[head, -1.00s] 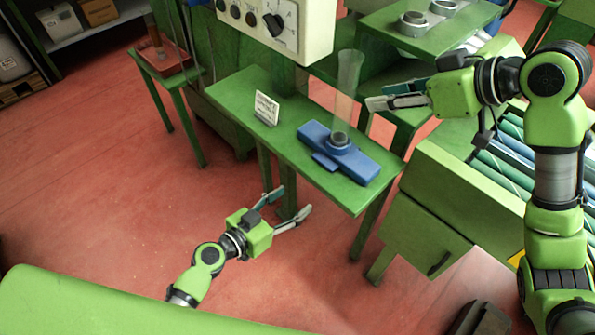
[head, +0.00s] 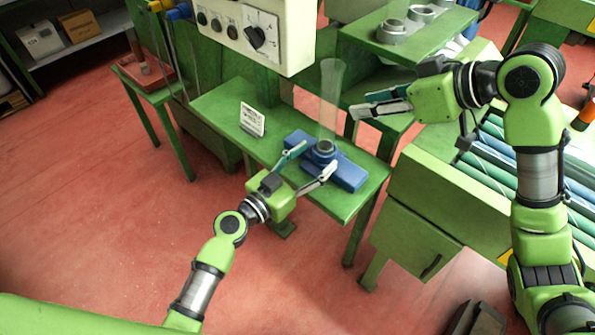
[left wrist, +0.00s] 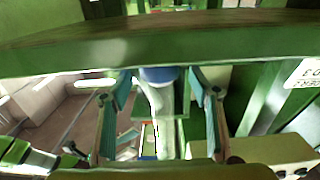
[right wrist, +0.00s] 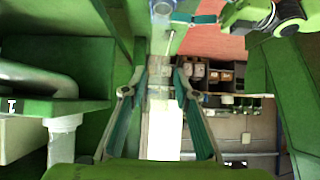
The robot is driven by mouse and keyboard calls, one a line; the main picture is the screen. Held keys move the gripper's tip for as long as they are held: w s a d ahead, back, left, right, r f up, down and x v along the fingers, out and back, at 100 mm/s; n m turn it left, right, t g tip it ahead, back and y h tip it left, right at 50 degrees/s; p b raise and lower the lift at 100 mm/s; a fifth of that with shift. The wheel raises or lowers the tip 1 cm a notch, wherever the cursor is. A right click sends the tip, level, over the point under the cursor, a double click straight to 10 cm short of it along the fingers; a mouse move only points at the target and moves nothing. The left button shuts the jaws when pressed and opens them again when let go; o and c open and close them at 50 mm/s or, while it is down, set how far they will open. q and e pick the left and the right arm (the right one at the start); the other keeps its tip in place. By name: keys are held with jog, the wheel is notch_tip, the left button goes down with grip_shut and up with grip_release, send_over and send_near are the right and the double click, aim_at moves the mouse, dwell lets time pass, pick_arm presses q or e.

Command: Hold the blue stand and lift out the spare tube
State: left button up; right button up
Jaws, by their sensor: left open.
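The blue stand (head: 347,174) lies on the green bench. A clear tube (head: 329,100) stands upright in its round collar (head: 323,149). My left gripper (head: 319,157) is open at the near side of the stand, its fingertips on either side of the collar in the picture. I cannot tell whether they touch it. In the left wrist view the tube (left wrist: 162,108) and a bit of blue (left wrist: 160,75) show between the fingers (left wrist: 160,74). My right gripper (head: 359,106) is right of the tube, apart from it. Its fingers (right wrist: 160,72) are spread and empty in the right wrist view.
A white card (head: 252,119) stands on the green bench (head: 222,103), left of the stand. A control box (head: 250,32) hangs above the bench at the back. A green shelf with metal rings (head: 392,30) is behind my right gripper. A green cabinet (head: 412,232) stands right of the bench.

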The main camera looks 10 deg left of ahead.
aim_at(318, 156)
pick_arm(q)
jog(key=shift+x, duration=2.2)
